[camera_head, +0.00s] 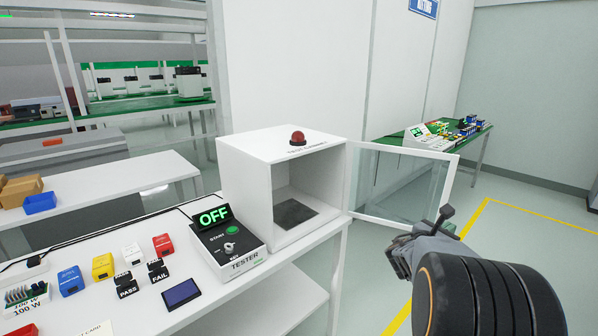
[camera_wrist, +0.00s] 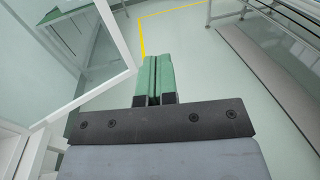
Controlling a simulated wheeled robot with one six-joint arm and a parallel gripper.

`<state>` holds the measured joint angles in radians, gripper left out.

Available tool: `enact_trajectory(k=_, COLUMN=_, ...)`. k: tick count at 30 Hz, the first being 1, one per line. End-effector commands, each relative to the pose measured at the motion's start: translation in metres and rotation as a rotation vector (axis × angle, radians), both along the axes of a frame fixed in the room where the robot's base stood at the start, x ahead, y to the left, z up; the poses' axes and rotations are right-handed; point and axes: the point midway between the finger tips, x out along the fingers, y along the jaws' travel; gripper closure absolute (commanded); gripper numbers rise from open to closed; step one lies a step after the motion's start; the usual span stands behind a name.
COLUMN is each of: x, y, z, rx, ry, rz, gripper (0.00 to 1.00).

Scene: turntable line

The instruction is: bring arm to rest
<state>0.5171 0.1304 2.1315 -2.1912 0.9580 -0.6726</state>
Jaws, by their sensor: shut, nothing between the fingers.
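My gripper (camera_wrist: 153,80) shows in the wrist view with its two green fingers together and nothing between them. Bare floor lies beyond the fingertips. In the head view my arm is at the lower right, in front of the open glass door; the fingers are not clearly visible there. The arm is to the right of the white table and appears clear of its top.
A white box (camera_head: 245,190) with a red button stands open on the table, its glass door (camera_head: 402,185) swung out right. It also shows in the wrist view (camera_wrist: 85,50). A tester (camera_head: 228,245) reading OFF and several coloured blocks are left. Floor at right is clear.

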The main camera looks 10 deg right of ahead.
Motion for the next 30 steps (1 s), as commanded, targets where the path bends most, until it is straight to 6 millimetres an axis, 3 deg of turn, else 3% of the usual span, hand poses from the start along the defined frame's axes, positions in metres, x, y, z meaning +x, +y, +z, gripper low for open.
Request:
enact_trajectory(k=5, x=-0.014, y=-0.003, z=-0.017, rx=0.127, ry=-0.146, rz=-0.083, gripper=1.0)
enact_trajectory(k=8, x=-0.041, y=0.0, z=-0.044, rx=0.289, ry=-0.297, rz=-0.229, gripper=1.0)
enact_trajectory(k=11, x=-0.069, y=0.021, z=-0.059, rx=0.471, ry=-0.503, rz=-0.406, gripper=1.0)
enact_trajectory(k=14, x=-0.089, y=0.056, z=-0.068, rx=0.653, ry=-0.713, rz=-0.582, gripper=1.0)
enact_trajectory(k=20, x=-0.11, y=0.153, z=-0.067, rx=1.016, ry=-1.072, rz=-0.929, gripper=1.0)
enact_trajectory(k=24, x=-0.115, y=0.226, z=-0.05, rx=1.264, ry=-1.231, rz=-1.149, gripper=1.0)
enact_trajectory(k=30, x=-0.122, y=0.313, z=-0.005, rx=1.573, ry=-1.274, rz=-1.331, gripper=1.0)
